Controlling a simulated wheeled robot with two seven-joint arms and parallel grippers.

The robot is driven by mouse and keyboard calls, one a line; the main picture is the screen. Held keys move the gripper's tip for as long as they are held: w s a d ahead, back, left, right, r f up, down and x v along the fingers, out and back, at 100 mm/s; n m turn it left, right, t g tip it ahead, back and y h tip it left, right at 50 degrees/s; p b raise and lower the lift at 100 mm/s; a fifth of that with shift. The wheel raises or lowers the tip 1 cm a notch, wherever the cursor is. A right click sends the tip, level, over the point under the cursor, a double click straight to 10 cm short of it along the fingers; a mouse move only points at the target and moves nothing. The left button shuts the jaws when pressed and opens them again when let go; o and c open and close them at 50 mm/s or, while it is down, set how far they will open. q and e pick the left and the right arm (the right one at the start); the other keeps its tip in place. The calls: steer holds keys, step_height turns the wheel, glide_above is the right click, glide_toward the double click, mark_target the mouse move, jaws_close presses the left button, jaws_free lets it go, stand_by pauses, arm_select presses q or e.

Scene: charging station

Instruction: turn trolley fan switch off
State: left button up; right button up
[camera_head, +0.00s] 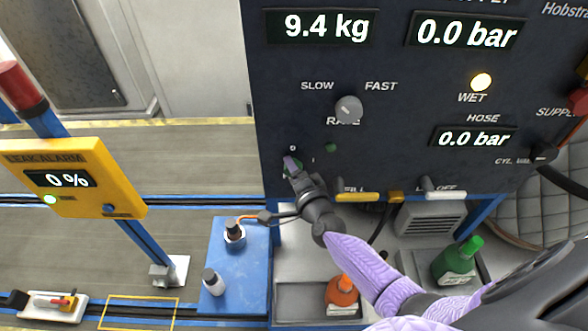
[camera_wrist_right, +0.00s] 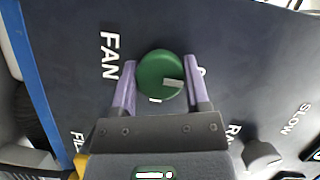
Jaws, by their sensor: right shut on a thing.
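The fan switch is a round green knob (camera_wrist_right: 158,70) with a pale pointer mark, beside the word FAN on the dark panel (camera_wrist_right: 235,60). In the wrist view it sits between the two purple fingers of my right gripper (camera_wrist_right: 161,76), which is shut on it. In the head view my right gripper (camera_head: 291,165) reaches the lower left of the dark panel (camera_head: 400,140) and hides most of the knob and its label. The pointer mark lies toward the lower right of the knob in the wrist view. My left gripper is not in view.
A grey RATE knob (camera_head: 348,108) is up and right of the gripper, with a small green lamp (camera_head: 330,147) nearer. The yellow FILL lever (camera_head: 357,196) and a white lever (camera_head: 444,194) stick out below. A yellow leak alarm box (camera_head: 75,180) stands left.

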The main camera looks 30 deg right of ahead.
steer(key=o, duration=1.3)
steer(key=s, duration=0.6)
steer(key=s+r, duration=0.1)
steer(key=s, duration=0.3)
steer(key=shift+a+p, duration=0.35)
steer(key=shift+a, duration=0.05)
